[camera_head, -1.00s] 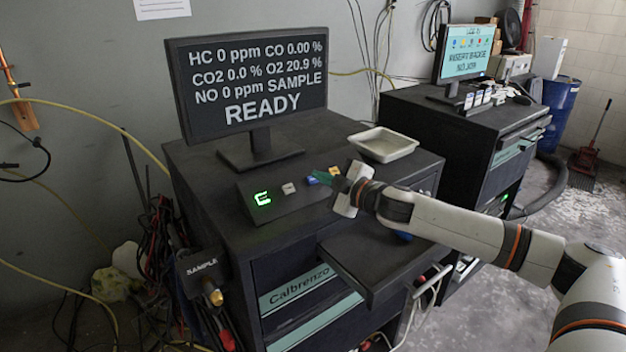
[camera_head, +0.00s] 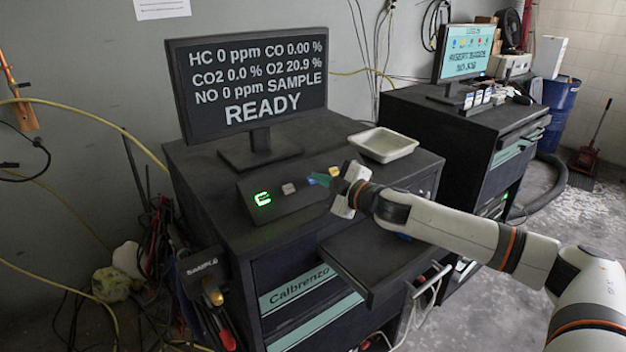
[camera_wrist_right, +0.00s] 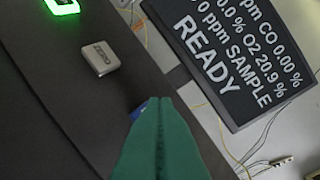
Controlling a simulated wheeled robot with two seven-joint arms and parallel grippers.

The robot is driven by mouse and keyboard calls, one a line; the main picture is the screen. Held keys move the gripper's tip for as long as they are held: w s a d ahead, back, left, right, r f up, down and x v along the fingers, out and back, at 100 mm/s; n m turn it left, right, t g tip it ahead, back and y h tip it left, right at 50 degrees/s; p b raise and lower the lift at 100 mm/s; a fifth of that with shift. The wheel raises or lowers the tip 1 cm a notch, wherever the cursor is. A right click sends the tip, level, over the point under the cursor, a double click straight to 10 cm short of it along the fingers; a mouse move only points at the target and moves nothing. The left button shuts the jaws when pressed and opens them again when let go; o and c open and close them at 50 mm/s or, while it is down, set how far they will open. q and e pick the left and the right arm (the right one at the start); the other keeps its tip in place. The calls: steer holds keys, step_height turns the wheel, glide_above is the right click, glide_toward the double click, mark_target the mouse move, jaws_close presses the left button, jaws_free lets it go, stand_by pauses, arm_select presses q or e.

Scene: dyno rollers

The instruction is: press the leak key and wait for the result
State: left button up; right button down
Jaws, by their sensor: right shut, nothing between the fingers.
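A dark key box (camera_head: 285,205) stands on the black cabinet, with a row of keys. Its grey key (camera_head: 288,188) is uncovered and reads ZERO in the right wrist view (camera_wrist_right: 100,57). A blue key (camera_head: 311,181) is beside it, and a yellow key (camera_head: 334,171) is further right. My right gripper (camera_head: 321,179) has its green fingers shut and empty, with the tips at the blue key. In the right wrist view the fingers (camera_wrist_right: 160,115) hide most of the blue key (camera_wrist_right: 138,108). I cannot tell contact or which key is the leak key. My left gripper is out of view.
The monitor (camera_head: 250,85) behind the box reads SAMPLE READY. A green lit indicator (camera_head: 262,198) is on the box's left end. A pale tray (camera_head: 383,144) lies behind my right gripper. An open drawer shelf (camera_head: 365,265) juts out below.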

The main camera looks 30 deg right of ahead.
steer(key=shift+w+f, duration=0.25)
steer(key=shift+f, duration=0.1)
stand_by(0.7)
steer(key=shift+r, duration=0.1)
steer(key=shift+s+r+p, duration=0.3)
steer(key=shift+s+r, duration=0.2)
steer(key=shift+s+d+r, duration=0.1)
steer(key=shift+s+r, duration=0.25)
steer(key=shift+r, duration=0.1)
steer(key=shift+s+r, duration=1.25)
steer(key=shift+r, duration=0.25)
